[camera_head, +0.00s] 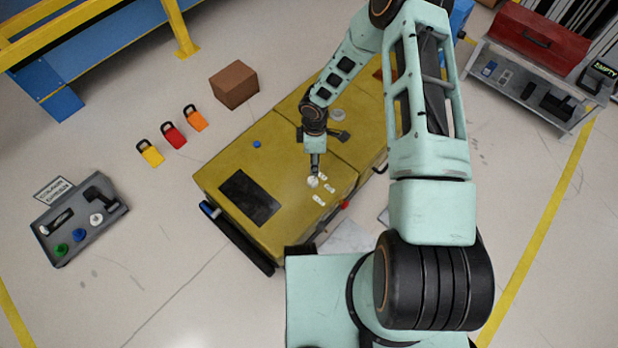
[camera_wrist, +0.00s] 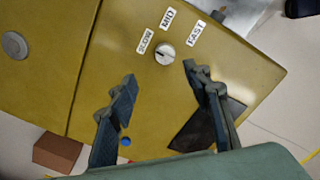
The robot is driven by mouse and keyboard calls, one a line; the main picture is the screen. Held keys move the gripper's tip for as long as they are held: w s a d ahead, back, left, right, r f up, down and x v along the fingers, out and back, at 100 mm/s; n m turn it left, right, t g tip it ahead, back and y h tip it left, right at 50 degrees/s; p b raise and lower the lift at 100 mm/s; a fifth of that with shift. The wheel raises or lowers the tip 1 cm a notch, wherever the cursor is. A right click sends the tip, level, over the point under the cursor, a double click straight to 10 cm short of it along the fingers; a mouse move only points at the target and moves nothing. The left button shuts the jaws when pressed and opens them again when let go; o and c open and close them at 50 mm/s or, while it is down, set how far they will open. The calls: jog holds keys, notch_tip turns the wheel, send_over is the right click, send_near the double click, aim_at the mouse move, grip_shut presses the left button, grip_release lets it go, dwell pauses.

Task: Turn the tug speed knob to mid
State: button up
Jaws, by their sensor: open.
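The tug speed knob (camera_wrist: 165,54) is a small round white-grey dial on the yellow tug's top (camera_wrist: 118,65). White labels SLOW (camera_wrist: 145,41), MID (camera_wrist: 167,18) and FAST (camera_wrist: 197,33) fan around it. Which label its pointer faces is too small to tell surely. In the head view the knob (camera_head: 312,182) shows just below my gripper (camera_head: 315,172). In the wrist view my gripper (camera_wrist: 160,74) is open, with its two dark fingers apart and the knob between and just beyond their tips. The fingers hold nothing, and no contact with the knob shows.
A black panel (camera_head: 249,198) and a blue button (camera_head: 257,144) are on the tug's top. A grey round disc (camera_head: 338,115) lies farther back.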

aim_at(313, 180)
jog(key=f+b, duration=0.1)
jog(key=f, duration=0.3)
jog(key=f+b, duration=0.1)
jog(key=f, duration=0.3)
jog(key=f+b, duration=0.1)
jog(key=f, duration=0.3)
jog(key=shift+s+a, duration=0.2)
jog(key=shift+s, duration=0.1)
jog(key=c, duration=1.2)
jog(key=shift+o, duration=0.2)
